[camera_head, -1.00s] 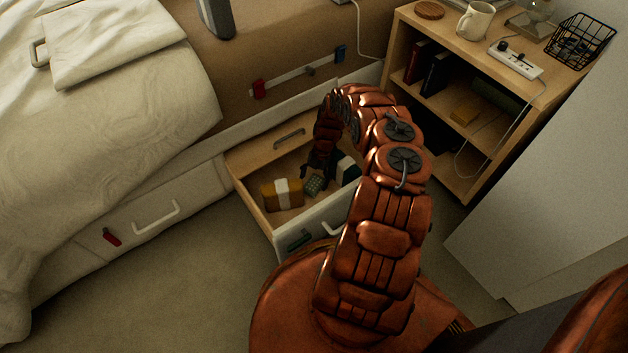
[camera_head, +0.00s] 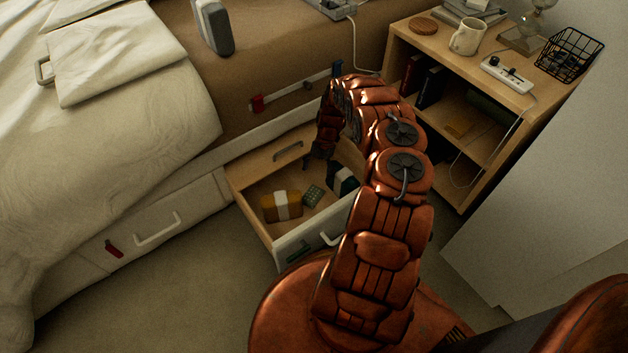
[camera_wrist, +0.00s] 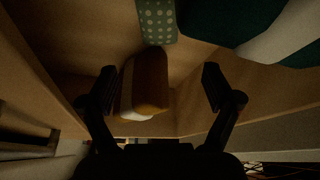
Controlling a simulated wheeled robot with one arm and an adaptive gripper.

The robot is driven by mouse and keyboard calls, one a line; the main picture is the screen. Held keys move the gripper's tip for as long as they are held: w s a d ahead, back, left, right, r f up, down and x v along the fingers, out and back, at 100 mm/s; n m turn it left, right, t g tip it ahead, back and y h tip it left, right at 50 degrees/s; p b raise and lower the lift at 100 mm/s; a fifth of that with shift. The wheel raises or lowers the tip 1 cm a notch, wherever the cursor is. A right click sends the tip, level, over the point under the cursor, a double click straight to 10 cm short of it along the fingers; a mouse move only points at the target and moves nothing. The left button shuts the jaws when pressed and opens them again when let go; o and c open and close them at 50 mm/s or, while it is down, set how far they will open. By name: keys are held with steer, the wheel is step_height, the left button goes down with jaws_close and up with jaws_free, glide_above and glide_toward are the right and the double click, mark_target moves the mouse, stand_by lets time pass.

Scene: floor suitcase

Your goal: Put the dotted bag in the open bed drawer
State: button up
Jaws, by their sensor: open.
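The small green dotted bag (camera_head: 313,194) lies inside the open bed drawer (camera_head: 262,229), between a yellow-brown bundle with a white band (camera_head: 282,205) and a dark green and white item (camera_head: 343,180). It also shows at the top of the wrist view (camera_wrist: 158,20). My gripper (camera_head: 316,164) is above the drawer, behind the bag and apart from it. In the wrist view its fingers (camera_wrist: 158,82) are spread with nothing held between them. The bundle (camera_wrist: 147,82) shows beyond them. My arm covers the drawer's right part.
The bed (camera_head: 130,120) and a closed drawer with a white handle (camera_head: 158,231) are at left. A wooden shelf unit (camera_head: 464,190) stands at right, carrying a mug (camera_head: 466,37), a power strip (camera_head: 507,73) and a wire basket (camera_head: 570,54). Floor in front is clear.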

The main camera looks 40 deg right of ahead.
step_height(320, 180, up, 13)
steer(key=m+g+h, duration=0.1)
steer(key=m+h, duration=0.1)
steer(key=m, duration=0.2)
steer(key=s+a+r+m+h, duration=0.1)
steer(key=s+a+r+m, duration=0.25)
steer(key=r, duration=0.45)
steer(key=s+a+r+m+g, duration=0.1)
steer(key=s+a+r+m, duration=0.25)
steer(key=r, duration=0.45)
steer(key=s+a+r+m+h, duration=0.1)
steer(key=s+a+r+m, duration=0.1)
steer(key=a+r, duration=0.4)
steer(key=s+a+r+m, duration=0.4)
steer(key=s+a, duration=0.4)
steer(key=s, duration=0.4)
steer(key=s+a+r+m, duration=0.4)
steer(key=s+a+r, duration=0.2)
steer(key=s, duration=0.7)
steer(key=shift+a+r+m+p, duration=0.3)
steer(key=shift+a+r, duration=0.1)
steer(key=shift+a, duration=0.8)
